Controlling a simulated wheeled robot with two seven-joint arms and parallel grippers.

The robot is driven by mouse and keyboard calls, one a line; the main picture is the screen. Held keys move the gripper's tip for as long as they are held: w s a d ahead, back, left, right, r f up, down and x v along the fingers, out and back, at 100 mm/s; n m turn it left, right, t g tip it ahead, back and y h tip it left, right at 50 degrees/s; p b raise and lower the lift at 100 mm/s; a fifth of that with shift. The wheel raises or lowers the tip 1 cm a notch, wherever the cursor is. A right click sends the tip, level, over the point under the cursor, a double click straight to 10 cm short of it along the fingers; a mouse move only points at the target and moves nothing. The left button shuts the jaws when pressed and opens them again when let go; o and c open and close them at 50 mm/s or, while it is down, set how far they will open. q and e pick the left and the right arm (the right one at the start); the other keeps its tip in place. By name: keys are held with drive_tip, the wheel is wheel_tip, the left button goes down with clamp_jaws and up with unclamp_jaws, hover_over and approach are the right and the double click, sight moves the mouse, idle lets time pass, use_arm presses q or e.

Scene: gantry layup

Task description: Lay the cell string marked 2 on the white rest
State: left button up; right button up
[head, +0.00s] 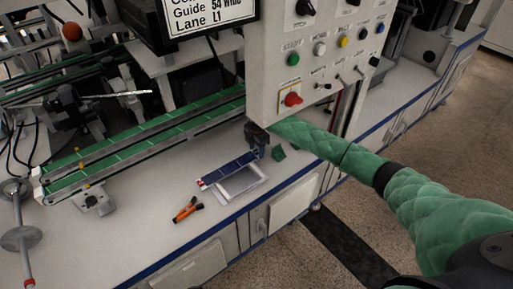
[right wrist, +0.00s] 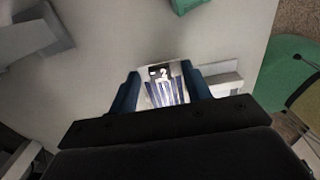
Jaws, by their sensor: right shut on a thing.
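The cell string (head: 228,170) is a narrow dark blue strip with a red and white bit at its left end. My right gripper (head: 257,149) is shut on its right end. In the right wrist view the string (right wrist: 167,93) shows between the two fingers (right wrist: 163,80), with a black label reading 2. The white rest (head: 247,193) is an open frame on the bench. The string lies along or just above its far side; I cannot tell whether they touch. The rest also shows in the right wrist view (right wrist: 223,80), right of the fingers. My left gripper is not in view.
An orange-handled tool (head: 187,209) lies left of the rest. A control panel (head: 318,60) hangs close above my right arm. A green conveyor (head: 140,145) runs behind. The bench front (head: 215,222) is clear.

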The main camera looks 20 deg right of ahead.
drive_tip(key=o, duration=1)
drive_tip(key=shift+c, duration=0.2)
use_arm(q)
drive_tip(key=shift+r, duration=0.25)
use_arm(e)
drive_tip(key=shift+r, duration=0.35)
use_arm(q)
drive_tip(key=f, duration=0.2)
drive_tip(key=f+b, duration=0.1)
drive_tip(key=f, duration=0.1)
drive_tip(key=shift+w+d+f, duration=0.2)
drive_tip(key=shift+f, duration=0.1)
use_arm(e)
wheel_tip(320, 180, up, 12)
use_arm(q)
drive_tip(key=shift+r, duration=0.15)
use_arm(e)
drive_tip(key=shift+r, duration=0.1)
